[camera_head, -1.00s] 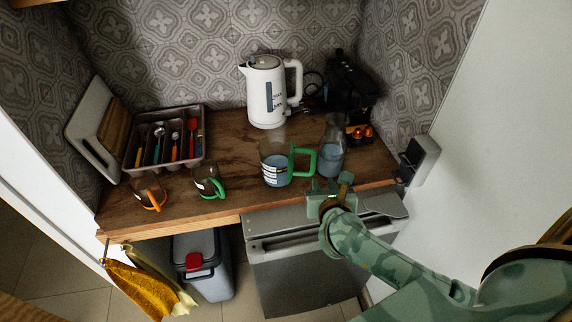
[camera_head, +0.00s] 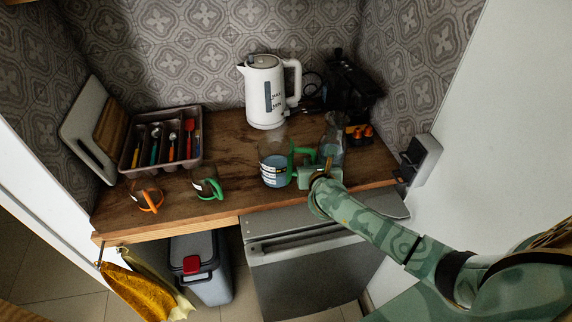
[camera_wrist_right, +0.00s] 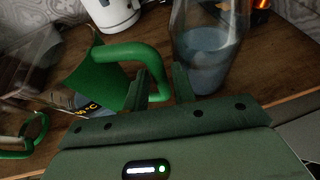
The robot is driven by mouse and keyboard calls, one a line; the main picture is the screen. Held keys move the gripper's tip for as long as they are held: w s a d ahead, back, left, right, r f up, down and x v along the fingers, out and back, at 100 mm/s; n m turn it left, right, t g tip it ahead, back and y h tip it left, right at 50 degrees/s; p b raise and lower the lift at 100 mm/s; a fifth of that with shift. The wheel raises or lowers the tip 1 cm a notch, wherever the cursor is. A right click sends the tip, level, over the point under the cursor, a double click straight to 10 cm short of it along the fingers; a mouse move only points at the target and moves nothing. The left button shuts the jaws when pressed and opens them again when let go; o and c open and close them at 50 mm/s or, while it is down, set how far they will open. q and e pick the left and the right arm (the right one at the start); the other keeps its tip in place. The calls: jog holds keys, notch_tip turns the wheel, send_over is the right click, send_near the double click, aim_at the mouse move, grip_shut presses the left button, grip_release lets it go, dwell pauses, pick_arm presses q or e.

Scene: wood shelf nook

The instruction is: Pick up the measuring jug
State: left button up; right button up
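The measuring jug (camera_head: 273,171) is clear, with a printed scale, bluish contents and a green handle. It stands upright on the wooden counter, left of a glass carafe (camera_head: 333,146). My right gripper (camera_head: 307,168) is at the handle side of the jug. In the right wrist view the green handle (camera_wrist_right: 130,52) reaches between the fingers of my right gripper (camera_wrist_right: 161,75). One finger is inside the handle loop and the other outside, with a gap between them; the gripper looks open. The jug's body is partly cut off there. My left gripper is not in view.
The carafe stands close to the right finger. A white kettle (camera_head: 264,92) stands behind the jug. A smaller green-handled cup (camera_head: 205,184), an orange-handled cup (camera_head: 146,194) and a cutlery tray (camera_head: 127,155) are at the left. A black machine (camera_head: 352,88) stands back right.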

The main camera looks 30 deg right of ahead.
grip_shut()
jog(key=shift+r, duration=0.1)
jog(key=shift+w+r, duration=0.1)
